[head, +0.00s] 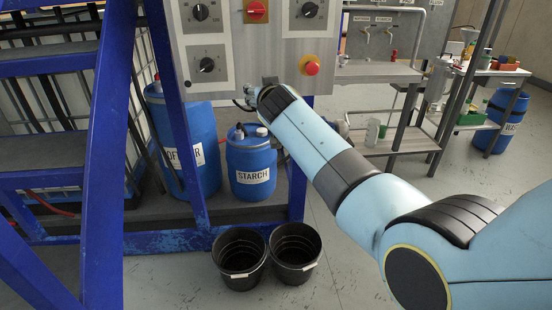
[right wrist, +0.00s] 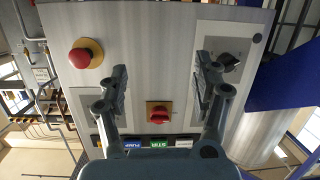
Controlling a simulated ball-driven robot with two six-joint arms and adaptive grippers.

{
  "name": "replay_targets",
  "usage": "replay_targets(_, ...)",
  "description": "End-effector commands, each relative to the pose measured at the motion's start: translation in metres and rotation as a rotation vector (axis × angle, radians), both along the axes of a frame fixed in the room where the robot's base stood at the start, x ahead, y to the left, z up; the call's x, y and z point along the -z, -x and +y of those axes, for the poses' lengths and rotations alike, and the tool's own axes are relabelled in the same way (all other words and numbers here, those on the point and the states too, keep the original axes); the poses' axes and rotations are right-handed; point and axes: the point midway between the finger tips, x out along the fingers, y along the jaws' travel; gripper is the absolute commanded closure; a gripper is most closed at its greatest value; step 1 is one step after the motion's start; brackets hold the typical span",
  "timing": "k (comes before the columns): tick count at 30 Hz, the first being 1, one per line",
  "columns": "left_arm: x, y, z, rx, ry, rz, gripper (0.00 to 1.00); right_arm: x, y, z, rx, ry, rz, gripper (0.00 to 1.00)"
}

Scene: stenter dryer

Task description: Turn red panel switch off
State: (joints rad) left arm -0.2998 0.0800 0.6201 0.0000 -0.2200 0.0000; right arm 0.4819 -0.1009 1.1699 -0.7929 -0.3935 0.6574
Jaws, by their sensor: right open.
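The red panel switch (head: 256,11) sits on a square plate near the top of the grey control panel (head: 262,52) in the head view. In the right wrist view, where the panel appears upside down, the red switch (right wrist: 158,115) is on its yellow-edged plate at lower middle. My right gripper (right wrist: 161,75) is open and empty, with its fingers spread to either side of the switch in that view, not touching it as far as I can see. In the head view my right arm reaches to the panel's lower edge and hides most of the gripper. My left gripper is not in view.
A red mushroom button (head: 312,68) on a yellow base is at the panel's lower right. A black rotary knob (head: 207,65) is at lower left. Blue stair frame (head: 108,150) stands left. Blue drums and two black buckets (head: 295,252) are below.

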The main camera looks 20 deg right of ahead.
Motion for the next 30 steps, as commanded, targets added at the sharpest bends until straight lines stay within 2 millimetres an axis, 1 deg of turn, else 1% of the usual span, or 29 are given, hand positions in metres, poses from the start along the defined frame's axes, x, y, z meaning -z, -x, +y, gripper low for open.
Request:
replay_targets(1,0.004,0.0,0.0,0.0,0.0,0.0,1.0,0.013,0.003,0.0,-0.003,0.001,0.016,0.34)
replay_targets(3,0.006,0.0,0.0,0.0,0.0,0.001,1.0,0.028,0.008,-0.001,-0.007,0.001,0.035,0.34)
replay_targets(15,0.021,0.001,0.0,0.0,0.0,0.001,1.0,0.11,0.036,-0.002,-0.029,0.001,0.145,0.34)
replay_targets(18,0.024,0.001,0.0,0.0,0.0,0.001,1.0,0.127,0.043,-0.003,-0.033,0.0,0.168,0.34)
replay_targets(24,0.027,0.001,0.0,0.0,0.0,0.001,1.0,0.148,0.052,-0.004,-0.039,0.0,0.197,0.34)
replay_targets(30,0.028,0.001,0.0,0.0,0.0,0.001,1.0,0.153,0.055,-0.004,-0.041,0.0,0.205,0.34)
